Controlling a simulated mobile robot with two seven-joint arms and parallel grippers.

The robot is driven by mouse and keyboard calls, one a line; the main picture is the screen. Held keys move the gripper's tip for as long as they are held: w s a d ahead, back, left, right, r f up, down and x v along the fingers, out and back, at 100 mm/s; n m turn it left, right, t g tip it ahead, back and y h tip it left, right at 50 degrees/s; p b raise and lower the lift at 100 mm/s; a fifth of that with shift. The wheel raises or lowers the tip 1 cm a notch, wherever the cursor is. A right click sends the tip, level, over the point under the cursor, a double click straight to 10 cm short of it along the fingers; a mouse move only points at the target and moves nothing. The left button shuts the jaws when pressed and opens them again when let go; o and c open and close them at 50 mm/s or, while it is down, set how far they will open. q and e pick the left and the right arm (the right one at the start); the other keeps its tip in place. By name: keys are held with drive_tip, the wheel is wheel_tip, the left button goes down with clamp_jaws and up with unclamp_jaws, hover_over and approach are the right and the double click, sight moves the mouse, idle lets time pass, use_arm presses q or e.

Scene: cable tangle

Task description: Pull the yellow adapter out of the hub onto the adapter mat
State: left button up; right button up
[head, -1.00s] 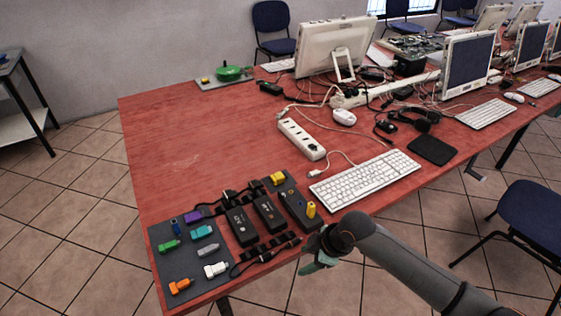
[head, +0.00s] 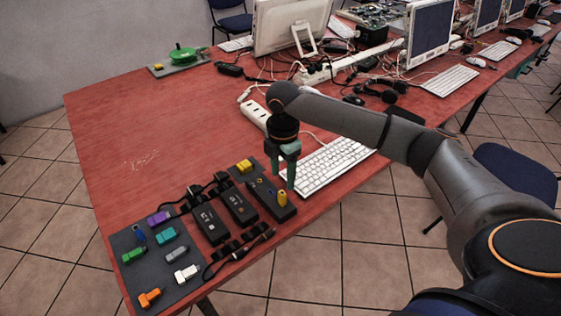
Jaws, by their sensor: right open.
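A second yellow piece (head: 244,166) lies at the back end of that row. The grey adapter mat (head: 160,266) at the table's front left corner bears purple, blue, teal, green, grey, white and orange adapters. My left gripper is not in view.
Two more dark boxes (head: 211,222) with black cables stand between the mat and the hub. A white keyboard (head: 326,168) lies right of my gripper, and a white power strip (head: 254,113) lies behind it. The left table top is clear.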

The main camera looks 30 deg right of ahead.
sight(282, 192)
wheel_tip(282, 192, down, 8)
idle(0.5)
clamp_jaws()
idle(0.7)
